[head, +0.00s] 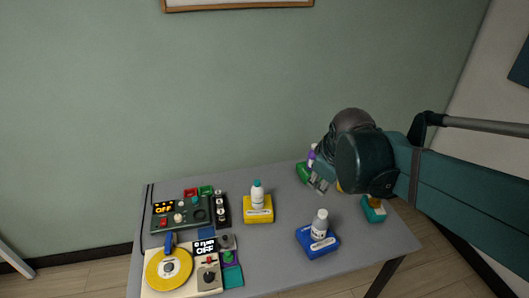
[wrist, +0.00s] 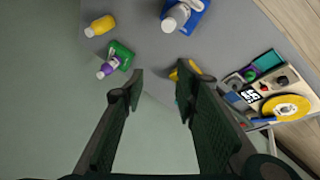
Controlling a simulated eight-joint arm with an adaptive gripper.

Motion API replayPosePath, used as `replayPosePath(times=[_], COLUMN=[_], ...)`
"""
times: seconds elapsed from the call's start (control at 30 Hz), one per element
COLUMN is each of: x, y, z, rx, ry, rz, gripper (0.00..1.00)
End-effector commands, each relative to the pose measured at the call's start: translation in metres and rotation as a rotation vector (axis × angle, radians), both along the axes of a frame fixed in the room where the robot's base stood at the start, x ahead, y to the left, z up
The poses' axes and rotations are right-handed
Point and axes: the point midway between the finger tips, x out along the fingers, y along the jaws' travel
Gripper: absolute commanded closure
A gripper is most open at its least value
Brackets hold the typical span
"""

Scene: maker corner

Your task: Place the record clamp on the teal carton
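The teal carton (head: 379,215) sits at the right end of the table in the head view, partly behind my arm, with an orange-brown item on it. The yellow record (head: 157,279) lies on the turntable at the front left. A small dark piece (head: 168,267) at its centre looks like the record clamp, but it is too small to be sure. The record (wrist: 287,107) shows at the right of the wrist view. My gripper (head: 319,185) hangs over the table's back right, far from the record. In the wrist view my gripper (wrist: 161,75) is open, with nothing between its fingers.
A blue carton (head: 318,247) and a yellow carton (head: 258,215) carry bottles. A green carton (head: 303,174) with a purple bottle and a yellow bottle (wrist: 100,25) are near my gripper. A control box (head: 181,218) stands behind the turntable. The table's front middle is clear.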

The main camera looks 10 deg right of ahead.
Motion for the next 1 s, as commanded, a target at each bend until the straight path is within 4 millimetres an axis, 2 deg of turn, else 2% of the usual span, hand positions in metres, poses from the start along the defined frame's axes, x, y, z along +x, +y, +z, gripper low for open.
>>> replayPosePath(times=[0.2,0.6,0.8,1.0], x=[-0.03,-0.08,-0.097,-0.102], y=[0.035,0.088,0.103,0.108], z=[0.004,0.002,-0.001,-0.002], rx=[0.106,0.323,0.403,0.434], ry=[-0.065,-0.159,-0.185,-0.193], rz=[-0.125,-0.354,-0.433,-0.463], gripper=[0.7,0.7,0.7,0.7])
